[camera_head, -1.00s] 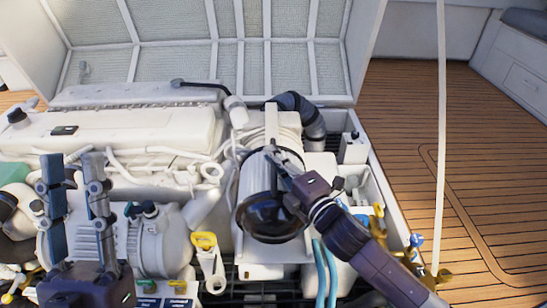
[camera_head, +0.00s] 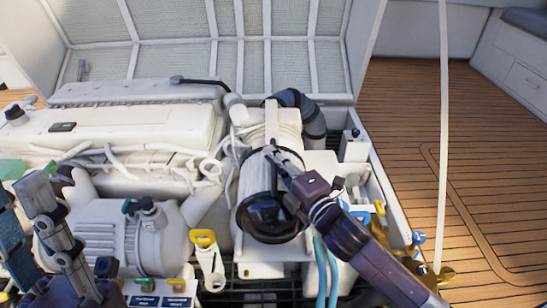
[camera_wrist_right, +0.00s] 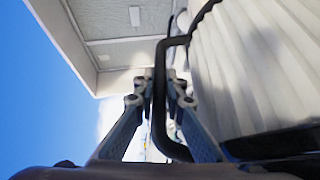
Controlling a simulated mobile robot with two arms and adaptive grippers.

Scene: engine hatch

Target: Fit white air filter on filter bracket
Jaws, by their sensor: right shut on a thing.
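The white air filter (camera_head: 255,180) is a pale cylinder with a glossy black end cap facing me, right of the engine in the head view. Its pleated side (camera_wrist_right: 250,65) fills the right of the right wrist view. My right gripper (camera_head: 275,155) is shut on the filter's black handle (camera_wrist_right: 159,75), which passes between the fingers. A pale upright part (camera_head: 271,112) stands behind the filter and may belong to the filter bracket. The filter hides the contact, so I cannot tell whether it is seated. My left gripper (camera_head: 22,192) is open and empty at the left edge.
The white engine (camera_head: 110,130) fills the left and middle. A black corrugated hose (camera_head: 308,115) curves behind the filter. A yellow-handled dipstick part (camera_head: 204,240) and blue hoses (camera_head: 325,270) are close below.

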